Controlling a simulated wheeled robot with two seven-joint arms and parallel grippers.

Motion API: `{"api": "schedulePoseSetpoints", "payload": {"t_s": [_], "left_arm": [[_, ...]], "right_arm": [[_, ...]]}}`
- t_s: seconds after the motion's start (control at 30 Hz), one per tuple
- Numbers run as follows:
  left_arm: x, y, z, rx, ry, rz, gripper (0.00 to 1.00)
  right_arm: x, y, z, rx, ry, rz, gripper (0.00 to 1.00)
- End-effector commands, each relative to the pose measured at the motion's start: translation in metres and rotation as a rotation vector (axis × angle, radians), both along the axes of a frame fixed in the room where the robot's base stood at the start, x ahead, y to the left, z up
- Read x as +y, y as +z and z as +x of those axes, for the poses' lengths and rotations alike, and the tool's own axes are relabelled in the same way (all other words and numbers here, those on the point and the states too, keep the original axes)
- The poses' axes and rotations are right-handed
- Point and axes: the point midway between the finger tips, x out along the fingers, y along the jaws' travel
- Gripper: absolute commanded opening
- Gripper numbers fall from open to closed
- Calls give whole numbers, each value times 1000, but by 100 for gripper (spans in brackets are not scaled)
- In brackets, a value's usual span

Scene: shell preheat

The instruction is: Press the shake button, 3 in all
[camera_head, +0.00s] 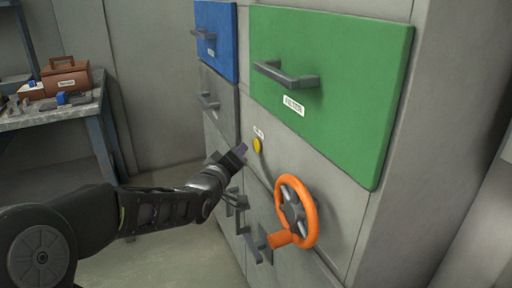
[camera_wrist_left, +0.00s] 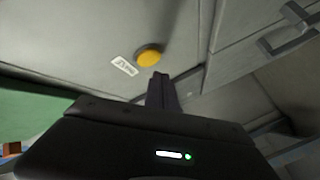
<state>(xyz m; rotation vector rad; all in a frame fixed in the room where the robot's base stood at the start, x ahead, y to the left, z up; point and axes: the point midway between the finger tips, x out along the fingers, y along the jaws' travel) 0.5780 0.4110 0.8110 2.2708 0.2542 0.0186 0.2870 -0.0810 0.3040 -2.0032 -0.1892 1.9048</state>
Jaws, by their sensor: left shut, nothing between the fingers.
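The shake button is a round yellow button (camera_head: 257,145) on the grey cabinet front, below the green drawer and under a small white label. In the left wrist view the yellow button (camera_wrist_left: 149,57) shows just beyond my fingertips, with a label beside it. My left gripper (camera_head: 240,150) is shut and empty, its tip close to the button on the left. It also shows in the left wrist view (camera_wrist_left: 160,78). A small gap seems to lie between tip and button; I cannot tell for certain whether they touch. My right gripper is not in view.
A green drawer (camera_head: 335,85) with a grey handle is above the button. An orange handwheel (camera_head: 311,213) sticks out below right. A blue drawer (camera_head: 215,40) and a grey drawer (camera_head: 219,105) are at left. A workbench (camera_head: 45,118) with a brown toolbox (camera_head: 65,77) stands far left.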

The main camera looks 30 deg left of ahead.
Motion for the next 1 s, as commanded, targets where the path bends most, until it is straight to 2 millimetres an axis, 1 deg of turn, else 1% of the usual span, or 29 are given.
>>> {"api": "schedulePoseSetpoints", "payload": {"t_s": [0.17, 0.4, 0.53, 1.0], "left_arm": [[10, -1, -15, 0, 3, 0, 0], [22, 0, -32, 0, 1, 1, 0], [23, 0, -35, 1, 1, -1, 0], [23, 0, -34, 1, 1, 0, 0]], "right_arm": [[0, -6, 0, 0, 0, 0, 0], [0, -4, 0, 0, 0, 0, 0], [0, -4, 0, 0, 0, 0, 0], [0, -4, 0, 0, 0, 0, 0]]}}
